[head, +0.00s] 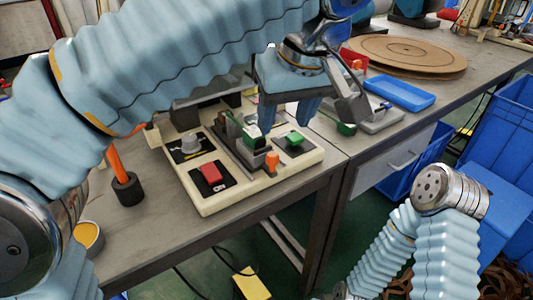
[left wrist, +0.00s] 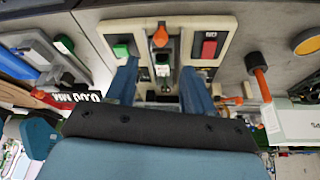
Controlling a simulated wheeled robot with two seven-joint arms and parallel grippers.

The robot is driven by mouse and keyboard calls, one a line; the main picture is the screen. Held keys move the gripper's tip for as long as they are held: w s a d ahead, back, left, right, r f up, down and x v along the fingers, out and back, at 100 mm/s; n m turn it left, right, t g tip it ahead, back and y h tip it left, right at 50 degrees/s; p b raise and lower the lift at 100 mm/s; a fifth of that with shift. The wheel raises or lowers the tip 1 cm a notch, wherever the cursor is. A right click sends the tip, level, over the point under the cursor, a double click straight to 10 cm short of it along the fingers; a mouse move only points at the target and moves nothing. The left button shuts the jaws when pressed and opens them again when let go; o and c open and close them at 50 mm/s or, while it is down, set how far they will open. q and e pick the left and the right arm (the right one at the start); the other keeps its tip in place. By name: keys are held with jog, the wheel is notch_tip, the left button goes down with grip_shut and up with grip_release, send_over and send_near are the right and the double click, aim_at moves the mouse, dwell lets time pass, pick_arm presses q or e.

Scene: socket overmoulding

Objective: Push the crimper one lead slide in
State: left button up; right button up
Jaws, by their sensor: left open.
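Between the buttons, a dark slide (head: 243,150) ends in an orange knob (head: 272,160) at the front edge. The left wrist view shows the orange knob (left wrist: 160,37) at the top centre. My left gripper (head: 285,126) is open and points down over the crimper, behind the knob. Its fingers (left wrist: 160,66) stand apart with the slide's line between them; contact is unclear. My right arm shows at lower right, its gripper out of view.
An orange-handled tool (head: 118,165) stands in a black holder left of the crimper. Right of it are another grey fixture (head: 375,122), a blue tray (head: 400,93) and a round brown board (head: 408,55). Blue crates (head: 500,130) stand beyond the bench edge.

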aim_at(272, 154)
pick_arm(q)
jog(key=b+x, duration=0.2)
jog(key=x, duration=0.9)
jog(key=shift+r, duration=0.1)
jog(key=shift+c, duration=0.3)
grip_shut()
jog(key=shift+a, duration=0.1)
